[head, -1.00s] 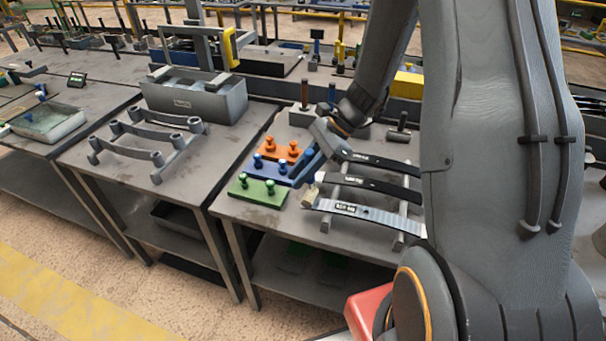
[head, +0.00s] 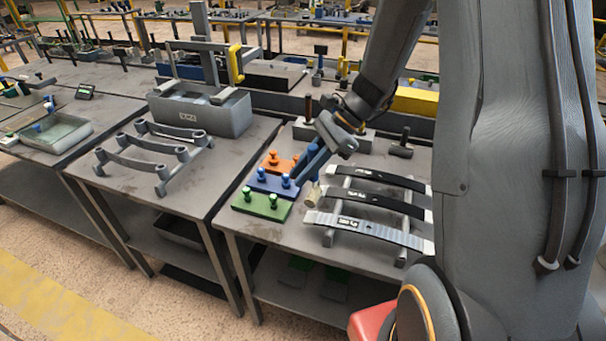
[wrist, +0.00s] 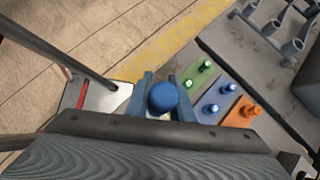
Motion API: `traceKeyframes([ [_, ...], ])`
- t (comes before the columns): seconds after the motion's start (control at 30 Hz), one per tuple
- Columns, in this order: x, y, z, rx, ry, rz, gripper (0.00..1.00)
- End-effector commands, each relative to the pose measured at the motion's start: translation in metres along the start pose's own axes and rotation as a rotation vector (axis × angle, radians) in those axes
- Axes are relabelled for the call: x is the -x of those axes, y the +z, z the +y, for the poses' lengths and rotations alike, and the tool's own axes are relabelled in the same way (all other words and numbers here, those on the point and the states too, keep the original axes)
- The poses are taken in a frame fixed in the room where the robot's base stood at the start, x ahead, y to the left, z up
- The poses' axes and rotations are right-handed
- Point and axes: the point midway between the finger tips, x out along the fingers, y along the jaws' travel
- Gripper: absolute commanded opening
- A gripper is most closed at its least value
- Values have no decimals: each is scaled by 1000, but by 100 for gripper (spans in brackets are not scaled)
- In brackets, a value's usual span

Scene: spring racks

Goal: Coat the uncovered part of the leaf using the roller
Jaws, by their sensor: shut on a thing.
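My gripper (head: 313,174) is shut on the roller (head: 312,198), which has a pale cylindrical head and a blue handle. The handle's blue knob (wrist: 163,97) sits between my fingers in the wrist view. The roller hangs just above and behind the left end of the nearest leaf (head: 385,231), seemingly clear of it. That leaf is light grey with a small dark label near its left part. Two black leaves (head: 372,203) (head: 385,180) with pale ends lie behind it on the same grey rack (head: 328,237). The roller's underside is hidden in the wrist view.
Green (head: 262,205), blue (head: 262,182) and orange (head: 273,165) plates with knobs lie left of the leaves. A black-headed hammer-like tool (head: 402,147) stands behind. An empty rack (head: 150,160) and grey bin (head: 205,115) occupy the left table.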

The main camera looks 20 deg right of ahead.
Motion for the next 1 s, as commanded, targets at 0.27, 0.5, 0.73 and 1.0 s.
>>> traceKeyframes([
  [0.27, 2, 2, 0, 0, -1, 0, 0],
  [0.5, 16, 14, -1, 2, -2, 0, 0],
  [0.73, 23, 20, 0, 1, 0, 0, 0],
  [1.0, 23, 20, 0, 0, 0, 0, 0],
])
